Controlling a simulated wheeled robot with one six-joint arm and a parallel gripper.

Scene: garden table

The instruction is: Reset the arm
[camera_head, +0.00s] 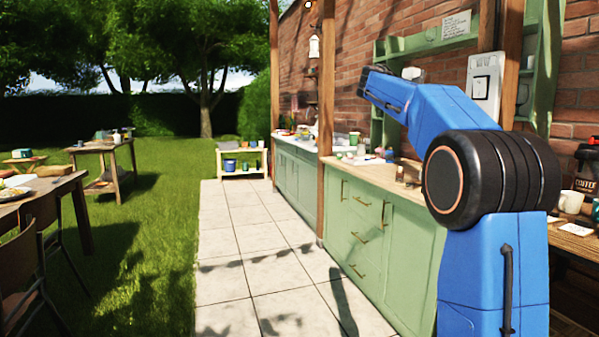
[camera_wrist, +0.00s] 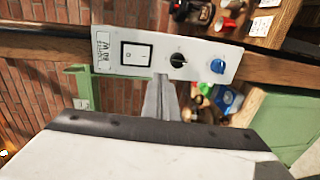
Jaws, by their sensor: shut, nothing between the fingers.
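My arm (camera_head: 440,110) is raised and bent on the right side of the head view, in front of the counter and brick wall. My gripper (camera_wrist: 167,98) shows in the wrist view with its grey fingers together and nothing between them. Its fingertips appear just below a white control panel (camera_wrist: 146,57); I cannot tell if they touch it. The panel carries a rocker switch (camera_wrist: 136,54), a black knob (camera_wrist: 178,60) and a blue button (camera_wrist: 217,66). The panel also shows in the head view (camera_head: 487,84), on a wooden post. My fingers cannot be made out in the head view.
A green cabinet (camera_head: 365,235) with a wooden top runs along the wall. A white mug (camera_head: 570,202) and a coffee canister (camera_head: 588,160) stand at right. Paving (camera_head: 245,255) lies clear along the middle. A wooden table (camera_head: 45,192) and chair (camera_head: 25,265) stand at left.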

